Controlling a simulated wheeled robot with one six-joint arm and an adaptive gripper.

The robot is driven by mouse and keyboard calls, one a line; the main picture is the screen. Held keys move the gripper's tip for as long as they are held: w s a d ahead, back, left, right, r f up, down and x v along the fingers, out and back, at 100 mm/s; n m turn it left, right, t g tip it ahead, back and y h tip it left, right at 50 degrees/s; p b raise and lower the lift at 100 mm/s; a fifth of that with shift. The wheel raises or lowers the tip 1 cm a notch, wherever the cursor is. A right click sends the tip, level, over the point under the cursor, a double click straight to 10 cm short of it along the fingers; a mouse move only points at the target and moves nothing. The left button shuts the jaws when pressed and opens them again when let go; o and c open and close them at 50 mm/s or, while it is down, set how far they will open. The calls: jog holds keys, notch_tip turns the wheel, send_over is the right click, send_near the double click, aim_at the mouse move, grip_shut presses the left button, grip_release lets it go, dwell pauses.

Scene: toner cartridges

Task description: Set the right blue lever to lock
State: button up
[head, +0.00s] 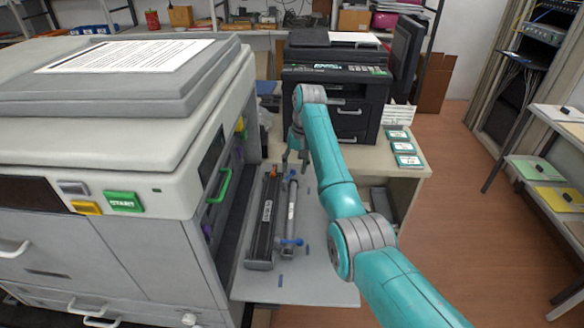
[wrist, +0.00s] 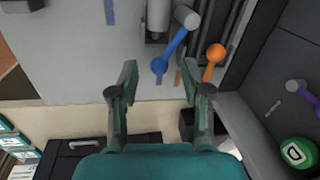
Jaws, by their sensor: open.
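A grey tube cartridge (head: 291,205) lies on the tray (head: 320,287) beside a longer dark cartridge (head: 263,220). One blue lever (head: 292,242) is at the tube's near end, pointing right. In the head view my gripper (head: 294,156) hangs over the tray's far end, partly hiding that lever.
An orange lever (wrist: 216,53) stands close beside the far blue lever. A purple lever (wrist: 297,86) and a green knob (wrist: 297,152) are on the big printer. A black printer (head: 336,90) stands on the desk behind. The tray's right side is bare.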

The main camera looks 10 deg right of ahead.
jog(key=shift+a+f, duration=0.1)
jog(key=shift+f, duration=0.4)
grip_shut()
